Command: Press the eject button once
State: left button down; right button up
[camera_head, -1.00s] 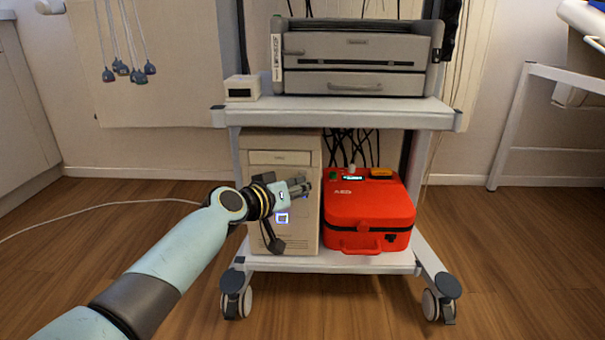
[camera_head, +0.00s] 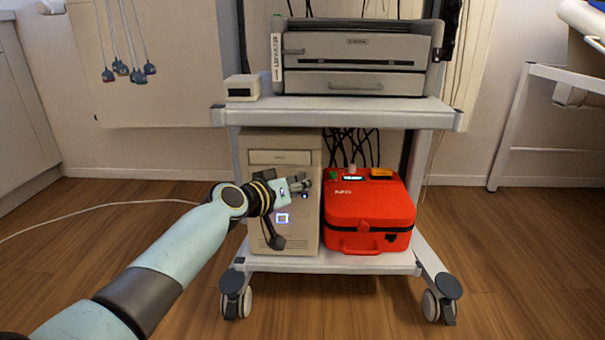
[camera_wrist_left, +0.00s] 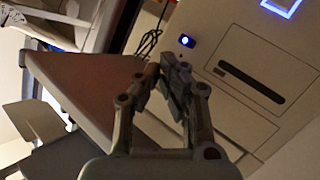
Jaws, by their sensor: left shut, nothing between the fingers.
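A beige computer tower (camera_head: 307,232) stands on the cart's lower shelf. A square outlined in blue light (camera_head: 282,217) is on its front, and it also shows at the top of the left wrist view (camera_wrist_left: 282,4). A small round blue-lit button (camera_wrist_left: 187,41) and a dark slot (camera_wrist_left: 250,82) are on the same face. I cannot tell for certain which is the eject button. My left gripper (camera_head: 304,183) is shut and empty in front of the tower's right side. In the left wrist view its closed fingertips (camera_wrist_left: 174,72) show below the round button, apparently apart from it. My right gripper is out of view.
A red case (camera_head: 370,212) stands right beside the tower. The cart's upper shelf (camera_head: 340,113) is above, carrying a grey printer-like device (camera_head: 355,50) and a small white box (camera_head: 242,88). Dark cables hang behind.

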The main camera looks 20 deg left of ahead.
pick_arm(q)
jog(key=shift+w+a, duration=0.1)
jog(key=shift+w, duration=0.2)
dwell(0.6)
jog(key=shift+s+d, duration=0.2)
jog(key=shift+s, duration=0.5)
jog(key=s, duration=0.2)
jog(key=s+d, duration=0.1)
jog(key=s, duration=0.2)
jog(key=shift+d+p, duration=0.2)
jog(key=shift+p, duration=0.2)
jog(key=shift+w, duration=0.1)
